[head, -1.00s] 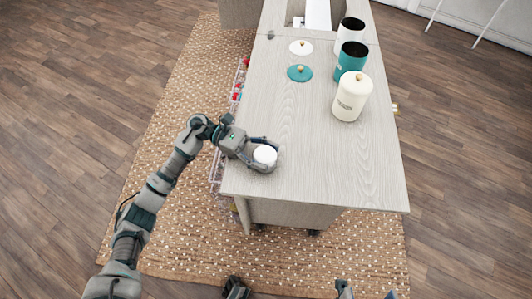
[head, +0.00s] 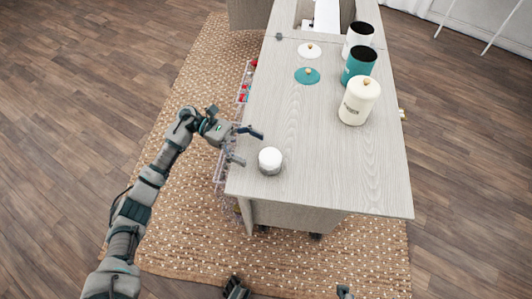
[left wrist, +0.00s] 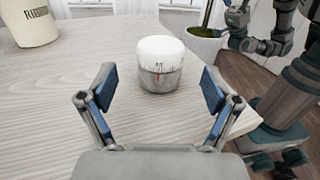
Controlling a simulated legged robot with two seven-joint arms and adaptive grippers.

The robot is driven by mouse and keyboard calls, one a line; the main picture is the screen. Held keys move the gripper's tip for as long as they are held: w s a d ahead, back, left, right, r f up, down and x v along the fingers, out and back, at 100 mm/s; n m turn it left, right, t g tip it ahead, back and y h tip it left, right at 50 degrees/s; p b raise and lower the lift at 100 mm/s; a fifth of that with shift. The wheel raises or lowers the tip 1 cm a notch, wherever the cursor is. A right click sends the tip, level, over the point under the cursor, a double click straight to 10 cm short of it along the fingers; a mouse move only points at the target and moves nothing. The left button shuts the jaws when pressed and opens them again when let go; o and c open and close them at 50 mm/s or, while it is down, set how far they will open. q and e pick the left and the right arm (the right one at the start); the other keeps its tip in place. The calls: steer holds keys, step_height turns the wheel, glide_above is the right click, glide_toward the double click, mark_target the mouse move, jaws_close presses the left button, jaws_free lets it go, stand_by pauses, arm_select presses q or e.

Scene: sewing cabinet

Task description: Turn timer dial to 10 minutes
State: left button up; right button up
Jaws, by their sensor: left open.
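The timer (head: 270,161) is a short round thing with a white top and a grey lower part, standing upright near the left front corner of the cabinet top. It also shows in the left wrist view (left wrist: 160,62), with dark scale marks and a red mark facing me; the number there is too small to read surely. My left gripper (head: 248,147) is open and empty, just left of the timer in the head view. In the left wrist view its fingers (left wrist: 158,90) are spread wide, and the timer stands beyond and between them, apart from both. My right gripper is not clearly seen.
The cabinet top (head: 310,170) is clear around the timer. A cream canister (head: 359,102), a teal canister (head: 357,66), a white canister (head: 357,38), a teal lid (head: 307,76) and a white lid (head: 309,51) stand farther back. Clear bins hang along the left edge.

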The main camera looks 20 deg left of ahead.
arm_select(q)
steer(key=a, duration=0.5)
steer(key=shift+w+a, duration=0.2)
steer(key=shift+a, duration=0.1)
